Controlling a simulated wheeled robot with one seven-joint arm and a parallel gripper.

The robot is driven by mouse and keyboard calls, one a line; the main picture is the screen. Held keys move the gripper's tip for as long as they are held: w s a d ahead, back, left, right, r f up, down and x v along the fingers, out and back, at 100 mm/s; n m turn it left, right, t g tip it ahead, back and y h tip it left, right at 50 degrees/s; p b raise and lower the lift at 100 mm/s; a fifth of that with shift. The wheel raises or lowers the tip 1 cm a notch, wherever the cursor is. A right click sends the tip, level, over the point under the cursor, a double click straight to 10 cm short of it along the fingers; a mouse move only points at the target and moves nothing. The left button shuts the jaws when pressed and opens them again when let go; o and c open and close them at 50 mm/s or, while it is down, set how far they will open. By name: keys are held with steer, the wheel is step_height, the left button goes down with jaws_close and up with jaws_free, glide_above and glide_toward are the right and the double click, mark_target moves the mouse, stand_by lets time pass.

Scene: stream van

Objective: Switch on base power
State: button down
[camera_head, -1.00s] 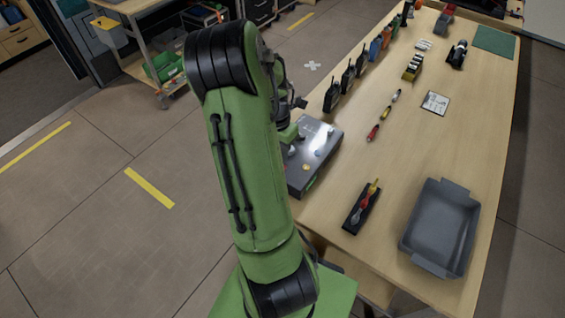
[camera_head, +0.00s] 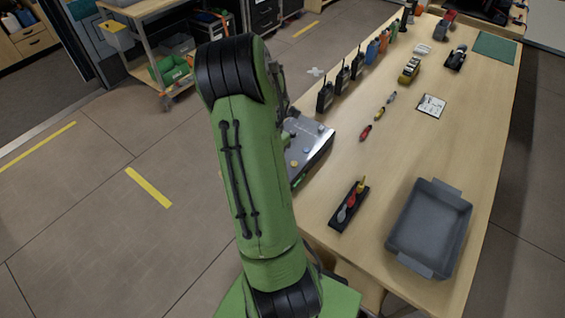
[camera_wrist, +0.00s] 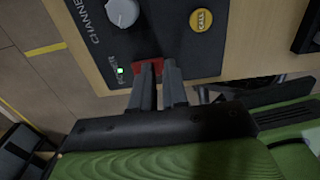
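The base station is a dark grey panel box (camera_head: 312,150) at the table's left edge in the head view, partly hidden behind my arm. The wrist view shows its panel (camera_wrist: 190,45) close up, with a red power switch (camera_wrist: 139,68) near its edge. A small green light (camera_wrist: 120,70) glows beside the switch. My gripper (camera_wrist: 160,66) has its two fingers close together with a thin gap, the tips at the red switch and partly covering it. I cannot tell whether they touch it. No held object shows. The head view hides my gripper behind my arm.
The panel also has a grey channel knob (camera_wrist: 122,12) and a yellow CALL button (camera_wrist: 201,20). Several black radios (camera_head: 341,80) stand along the table's left edge. A black holder (camera_head: 349,206) with coloured items and a grey bin (camera_head: 432,226) are nearer.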

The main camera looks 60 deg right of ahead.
steer(key=shift+s+a+f, duration=0.25)
steer(key=shift+a+f, duration=0.05)
steer(key=shift+f, duration=0.2)
steer(key=shift+d+r, duration=0.1)
steer(key=shift+w+d+p, duration=0.1)
steer(key=shift+w+p, duration=0.25)
steer(key=shift+w, duration=0.25)
steer(key=shift+r, duration=0.1)
